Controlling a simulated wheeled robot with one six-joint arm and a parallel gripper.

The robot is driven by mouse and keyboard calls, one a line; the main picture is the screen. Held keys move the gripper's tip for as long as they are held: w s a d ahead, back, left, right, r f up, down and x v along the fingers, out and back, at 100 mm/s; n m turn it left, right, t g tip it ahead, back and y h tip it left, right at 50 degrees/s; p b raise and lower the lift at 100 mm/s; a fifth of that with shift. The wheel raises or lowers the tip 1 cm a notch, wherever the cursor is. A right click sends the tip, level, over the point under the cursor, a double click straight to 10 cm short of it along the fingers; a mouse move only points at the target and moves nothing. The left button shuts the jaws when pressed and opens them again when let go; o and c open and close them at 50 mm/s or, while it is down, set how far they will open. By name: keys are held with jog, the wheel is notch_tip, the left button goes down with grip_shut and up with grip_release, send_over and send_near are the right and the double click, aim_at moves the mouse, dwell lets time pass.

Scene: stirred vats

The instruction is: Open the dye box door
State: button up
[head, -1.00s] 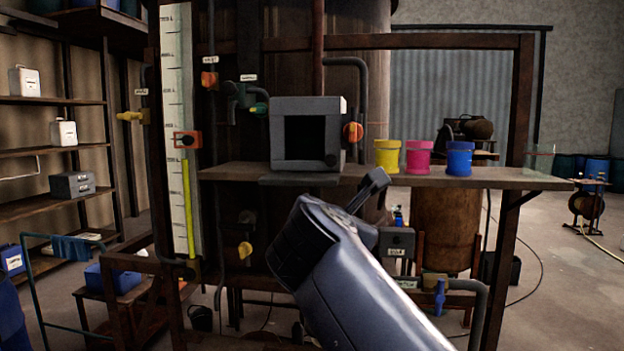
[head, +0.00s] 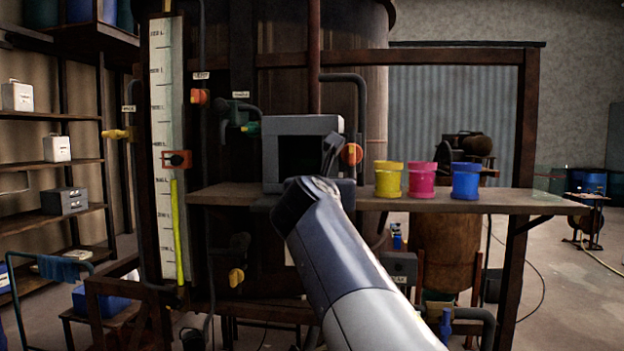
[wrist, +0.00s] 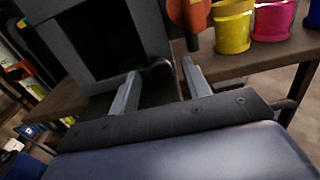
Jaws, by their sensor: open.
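The dye box (head: 300,125) is a grey box with a dark square front, standing on the shelf in the head view. I cannot tell whether the dark square is a door panel or the inside. In the wrist view the box (wrist: 60,45) fills the upper left, tilted. A dark round knob (wrist: 157,68) is at the lower right of its front. My gripper (head: 331,155) is in front of the box's right side, hiding the knob in the head view. In the wrist view my gripper (wrist: 160,86) is open, its fingers apart on either side of the knob, with no clear contact.
The wooden shelf (head: 410,203) carries a yellow pot (head: 389,180), a pink pot (head: 420,180) and a blue pot (head: 466,181) right of the box. An orange valve handle (head: 351,154) is close to the right of my gripper. A tall gauge (head: 165,100) stands on the left.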

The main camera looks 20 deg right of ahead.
jog(key=shift+x, duration=0.85)
jog(key=shift+c, duration=0.3)
grip_shut()
